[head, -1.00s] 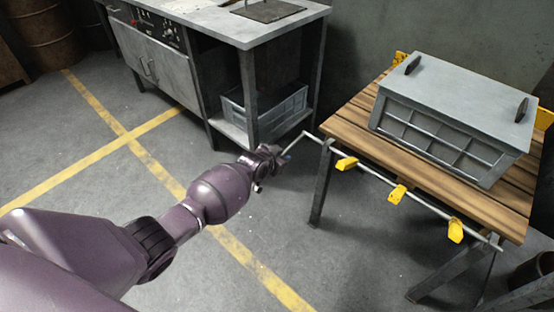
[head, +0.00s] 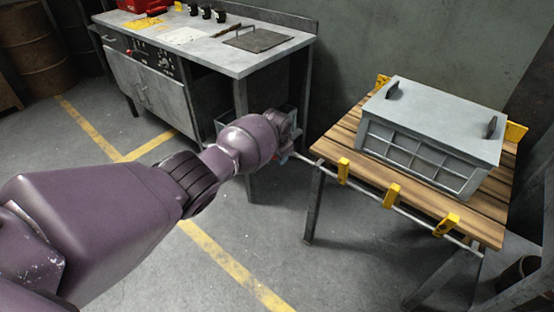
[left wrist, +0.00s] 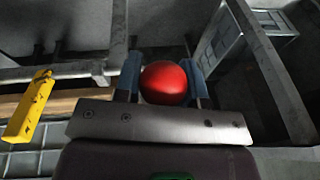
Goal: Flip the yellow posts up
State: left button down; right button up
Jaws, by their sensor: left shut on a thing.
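Several yellow posts are mounted along a metal rod (head: 412,215) on the front edge of a wooden table. One yellow post (left wrist: 28,105) also shows at the left of the left wrist view. My left gripper (left wrist: 165,80) is shut on a red ball knob (left wrist: 164,83), with a blue finger on either side. In the head view this gripper (head: 287,150) is at the rod's left end, mostly hidden by my arm. My right gripper is out of view.
A grey lidded crate (head: 432,130) stands on the wooden table (head: 483,228). A grey workbench (head: 215,45) with cups and a red box stands behind my left arm. The floor in front of the table is clear.

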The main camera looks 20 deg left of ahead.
pick_arm(q)
jog(key=shift+w+d+r, duration=0.15)
jog(key=shift+w+r, duration=0.3)
jog(key=shift+r, duration=0.25)
jog(key=shift+w+d+r, duration=0.25)
jog(key=shift+w+r, duration=0.4)
jog(key=shift+w, duration=0.1)
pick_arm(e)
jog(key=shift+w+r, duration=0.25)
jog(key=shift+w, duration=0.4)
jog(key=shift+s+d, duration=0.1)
pick_arm(q)
jog(key=c, duration=1)
grip_release()
jog(key=shift+o, duration=1.3)
jog(key=shift+s+f, duration=0.1)
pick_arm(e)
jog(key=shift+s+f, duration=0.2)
